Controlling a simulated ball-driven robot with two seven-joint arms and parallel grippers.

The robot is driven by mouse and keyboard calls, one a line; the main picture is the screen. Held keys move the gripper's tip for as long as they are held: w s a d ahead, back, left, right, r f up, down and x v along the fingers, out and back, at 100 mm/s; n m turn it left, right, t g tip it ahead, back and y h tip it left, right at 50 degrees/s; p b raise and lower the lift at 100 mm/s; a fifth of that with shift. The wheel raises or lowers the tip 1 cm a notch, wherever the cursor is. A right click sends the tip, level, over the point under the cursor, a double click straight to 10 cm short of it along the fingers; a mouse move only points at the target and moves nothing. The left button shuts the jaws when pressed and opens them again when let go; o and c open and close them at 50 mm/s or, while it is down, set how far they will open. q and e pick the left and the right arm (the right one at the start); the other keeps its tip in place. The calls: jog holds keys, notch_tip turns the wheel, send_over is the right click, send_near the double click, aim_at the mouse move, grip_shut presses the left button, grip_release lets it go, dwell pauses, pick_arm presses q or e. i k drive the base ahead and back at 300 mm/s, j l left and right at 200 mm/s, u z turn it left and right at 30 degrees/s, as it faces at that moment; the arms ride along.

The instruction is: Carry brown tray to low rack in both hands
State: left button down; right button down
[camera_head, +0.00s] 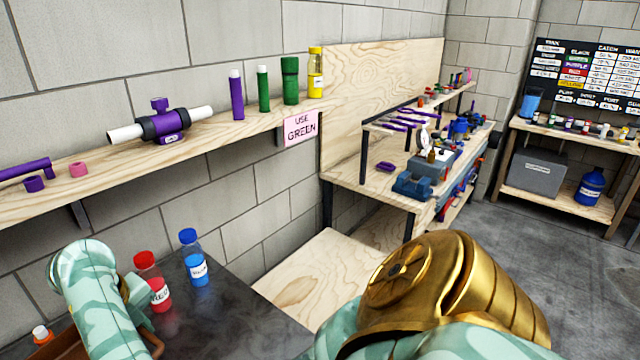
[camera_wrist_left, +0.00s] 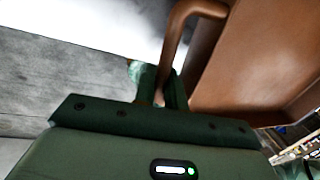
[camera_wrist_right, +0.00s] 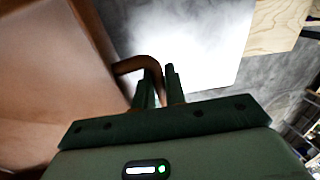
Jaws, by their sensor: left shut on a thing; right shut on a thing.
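The brown tray (camera_head: 72,345) shows only as a small piece at the lower left of the head view, mostly hidden by my arm. Its wall fills the right of the left wrist view (camera_wrist_left: 262,50) and the left of the right wrist view (camera_wrist_right: 45,85). My left gripper (camera_wrist_left: 167,90) is shut on one curved tray handle. My right gripper (camera_wrist_right: 158,92) is shut on the opposite handle. An orange-capped bottle (camera_head: 42,335) appears to stand in the tray. A low pale wood surface (camera_head: 320,270), possibly the low rack, lies right of the dark bench.
A red bottle (camera_head: 150,280) and a blue bottle (camera_head: 193,257) stand on the dark bench (camera_head: 240,325). A wall shelf (camera_head: 215,128) above holds tubes and bottles. A cluttered workbench (camera_head: 365,190) stands beyond. Grey floor (camera_head: 540,260) is open at the right.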

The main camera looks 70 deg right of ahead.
aim_at(332, 283)
jog(key=k+l+z, duration=0.2)
jog(key=l+z, duration=0.15)
jog(key=l, duration=0.55)
jog(key=k+l+z, duration=0.1)
jog(key=l+z, duration=0.25)
jog(key=l, duration=0.55)
jog(key=l+z, duration=0.35)
jog(key=l, duration=0.6)
